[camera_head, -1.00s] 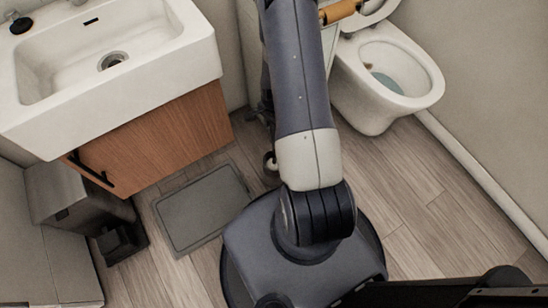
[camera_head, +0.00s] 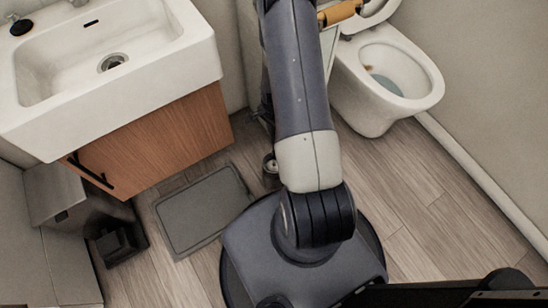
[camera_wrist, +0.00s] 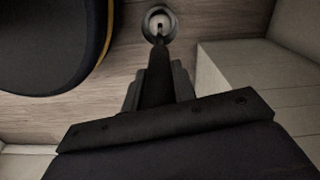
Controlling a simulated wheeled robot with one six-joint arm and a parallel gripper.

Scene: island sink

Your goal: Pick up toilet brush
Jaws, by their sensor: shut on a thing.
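The toilet brush (camera_wrist: 157,58) shows in the wrist view as a thin dark handle. My gripper is shut on the handle. The brush head is not visible, and I cannot tell how far it sits inside the holder. In the head view the small holder (camera_head: 270,166) stands on the floor just left of my arm, partly covered by it. My gripper is mostly hidden behind the arm there.
A white sink (camera_head: 110,70) on a wooden cabinet (camera_head: 160,140) stands left of my arm. A toilet (camera_head: 385,85) is on the right. A grey mat (camera_head: 203,210) and a dark bin (camera_head: 85,205) are at lower left. Floor right of my base is clear.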

